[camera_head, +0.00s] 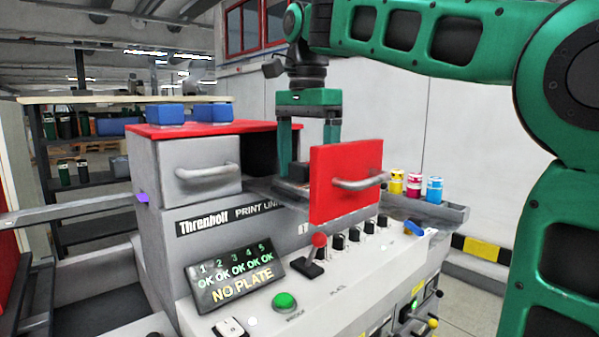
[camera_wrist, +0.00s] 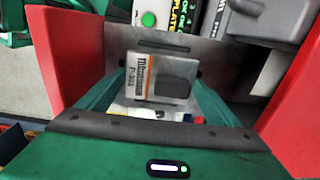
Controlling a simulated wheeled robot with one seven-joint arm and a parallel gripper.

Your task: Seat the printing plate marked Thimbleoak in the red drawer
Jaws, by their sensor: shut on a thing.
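The red drawer (camera_head: 335,185) is pulled out of the print unit, its red front and bar handle facing the camera. My gripper (camera_head: 293,183) points down behind that front, fingers low over the drawer. In the wrist view my gripper (camera_wrist: 160,90) is shut on a grey printing plate (camera_wrist: 141,92) with an orange and white label and a dark patch. The label's name is too blurred to read for sure. In the head view the plate is mostly hidden behind the red front and fingers. I cannot tell whether it touches the drawer floor.
A grey drawer (camera_head: 203,170) is at the left of the print unit (camera_head: 165,240). A display (camera_head: 235,275) reads "NO PLATE", with several "OK" marks. A red-knobbed lever (camera_head: 318,243), green button (camera_head: 284,302) and several knobs line the front. Ink pots (camera_head: 414,185) stand at right.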

